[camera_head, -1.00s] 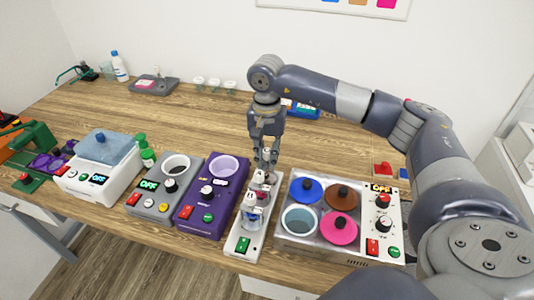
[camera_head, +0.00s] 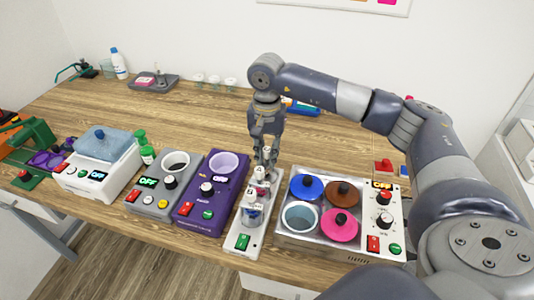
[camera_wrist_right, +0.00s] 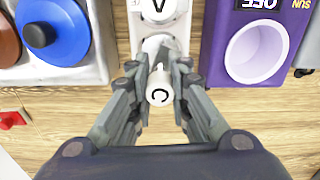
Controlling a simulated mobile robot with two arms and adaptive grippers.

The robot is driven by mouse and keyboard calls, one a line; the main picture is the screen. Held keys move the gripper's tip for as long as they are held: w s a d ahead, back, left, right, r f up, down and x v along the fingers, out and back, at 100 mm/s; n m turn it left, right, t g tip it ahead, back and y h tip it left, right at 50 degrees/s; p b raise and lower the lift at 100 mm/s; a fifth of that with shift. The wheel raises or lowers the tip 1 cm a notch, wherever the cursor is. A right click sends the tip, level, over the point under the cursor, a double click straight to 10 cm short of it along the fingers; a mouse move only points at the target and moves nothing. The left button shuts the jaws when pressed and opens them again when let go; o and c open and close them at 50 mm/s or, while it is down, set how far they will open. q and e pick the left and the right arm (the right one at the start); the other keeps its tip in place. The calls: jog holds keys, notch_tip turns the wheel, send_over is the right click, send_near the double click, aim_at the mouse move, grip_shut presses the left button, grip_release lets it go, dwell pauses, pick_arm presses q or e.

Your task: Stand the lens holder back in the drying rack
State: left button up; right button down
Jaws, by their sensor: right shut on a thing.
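My right gripper (camera_head: 267,168) points down over the back end of a narrow white device (camera_head: 238,240). In the right wrist view its fingers (camera_wrist_right: 160,72) are closed around a small white round-topped piece (camera_wrist_right: 159,92) marked C. I cannot tell whether this piece is raised or still touches the device. A similar white piece marked V (camera_wrist_right: 158,8) stands just beyond it. I cannot make out a lens holder or a drying rack with certainty. My left gripper is out of view.
A purple device (camera_head: 200,218) stands close on the left, and a steel bath with coloured lids (camera_head: 340,225) on the right. A grey tray (camera_head: 150,82), a bottle (camera_head: 119,65) and glass cups (camera_head: 214,80) stand at the back.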

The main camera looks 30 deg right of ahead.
jog(key=shift+f, duration=0.2)
jog(key=c, duration=1.1)
grip_release()
jog(key=shift+r, duration=0.1)
jog(key=shift+r+p, duration=1.55)
jog(key=shift+r, duration=1.4)
